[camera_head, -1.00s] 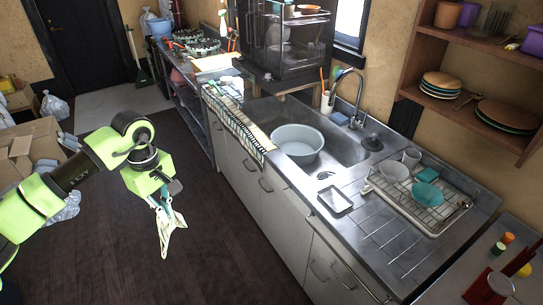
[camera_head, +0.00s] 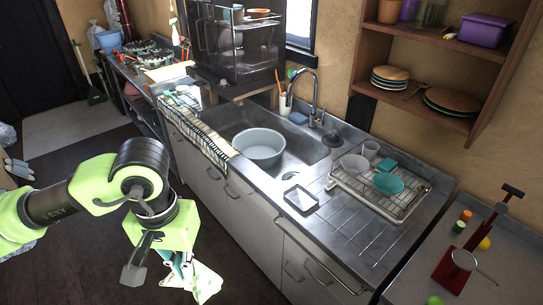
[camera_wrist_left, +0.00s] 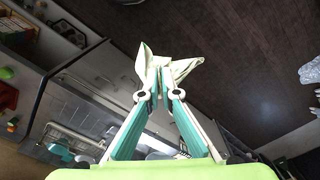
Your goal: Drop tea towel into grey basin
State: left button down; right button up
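My left gripper (camera_head: 184,268) is shut on a pale tea towel (camera_head: 206,284), which hangs from its fingertips at the lower left of the head view. In the left wrist view the closed fingertips (camera_wrist_left: 157,85) pinch the towel (camera_wrist_left: 148,64), which spreads out past them. The gripper and towel are in front of the cabinet fronts, over the dark floor, apart from the counter. The round grey basin (camera_head: 260,158) sits in the steel sink beyond and to the right of the gripper. It looks empty. My right gripper is in neither view.
A striped cloth (camera_head: 203,138) lies along the counter edge left of the sink (camera_head: 315,152). The tap (camera_head: 316,98) rises behind the basin. A small tray (camera_head: 301,198) and a dish rack (camera_head: 401,213) with bowls stand to the right. The cabinet fronts (camera_head: 245,215) are close to my arm.

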aim_at(264, 147)
jog(key=i+j+z, duration=0.55)
jog(key=z, duration=0.2)
jog(key=i+j+z, duration=0.35)
jog(key=i+j, duration=0.15)
jog(key=j, duration=0.25)
jog(key=i+j, duration=0.15)
jog(key=j, duration=0.2)
jog(key=i+j+z, duration=0.1)
jog(key=j, duration=0.3)
jog(key=i+j, duration=0.15)
jog(key=j, duration=0.25)
jog(key=i+j, duration=0.15)
jog(key=j, duration=0.25)
jog(key=z, duration=0.05)
